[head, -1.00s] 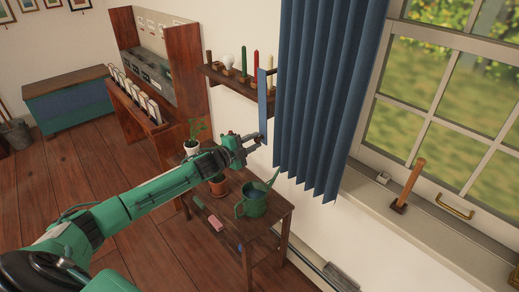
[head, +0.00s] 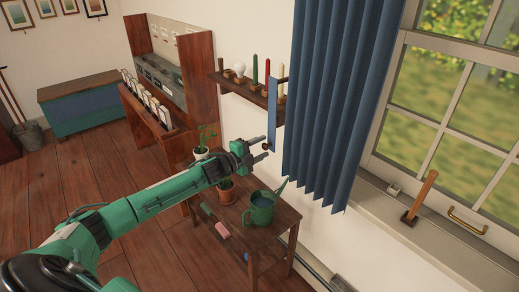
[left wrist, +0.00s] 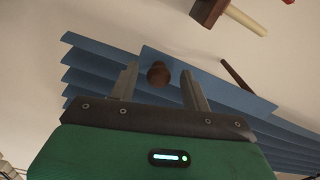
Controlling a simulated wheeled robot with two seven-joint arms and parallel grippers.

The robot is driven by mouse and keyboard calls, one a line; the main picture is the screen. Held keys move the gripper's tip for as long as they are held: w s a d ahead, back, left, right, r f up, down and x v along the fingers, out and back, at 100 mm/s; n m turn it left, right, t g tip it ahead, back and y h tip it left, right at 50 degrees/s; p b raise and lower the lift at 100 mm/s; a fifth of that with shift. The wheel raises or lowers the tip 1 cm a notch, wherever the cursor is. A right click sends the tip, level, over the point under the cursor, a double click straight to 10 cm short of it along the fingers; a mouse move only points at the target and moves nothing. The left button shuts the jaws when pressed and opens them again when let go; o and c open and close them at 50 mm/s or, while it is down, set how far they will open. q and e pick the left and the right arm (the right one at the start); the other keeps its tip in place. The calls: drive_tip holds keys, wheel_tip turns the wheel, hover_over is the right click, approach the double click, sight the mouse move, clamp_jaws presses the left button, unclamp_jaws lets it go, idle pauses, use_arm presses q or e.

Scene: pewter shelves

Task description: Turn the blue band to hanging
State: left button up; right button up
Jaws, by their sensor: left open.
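The blue band (head: 273,112) is a narrow flat strip. It stands vertical at the left edge of the blue curtain (head: 330,110), in front of the wall shelf's right end. A round brown knob (left wrist: 158,73) sits by the band's lower end. My left gripper (head: 261,148) is open at that lower end. In the left wrist view its two fingers stand apart on either side of the knob, with no clear contact, and the band (left wrist: 215,82) runs behind the right finger. The right gripper is not in view.
A wall shelf (head: 242,91) with candles and a bulb is just behind the band. Below my arm, a small wooden table (head: 283,217) carries a green watering can (head: 259,211) and potted plants. A window sill (head: 440,222) with a hammer-like tool (head: 420,198) is at right.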

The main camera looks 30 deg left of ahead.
use_arm(q)
drive_tip(key=shift+s+a+f, duration=0.15)
drive_tip(key=shift+s+a, duration=0.05)
drive_tip(key=shift+s, duration=0.4)
drive_tip(key=b+v, duration=0.2)
drive_tip(key=v, duration=1)
drive_tip(key=shift+s, duration=0.2)
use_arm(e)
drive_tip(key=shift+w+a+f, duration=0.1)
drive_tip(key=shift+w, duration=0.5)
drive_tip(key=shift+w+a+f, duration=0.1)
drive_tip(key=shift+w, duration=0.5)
use_arm(q)
drive_tip(key=shift+a, duration=0.15)
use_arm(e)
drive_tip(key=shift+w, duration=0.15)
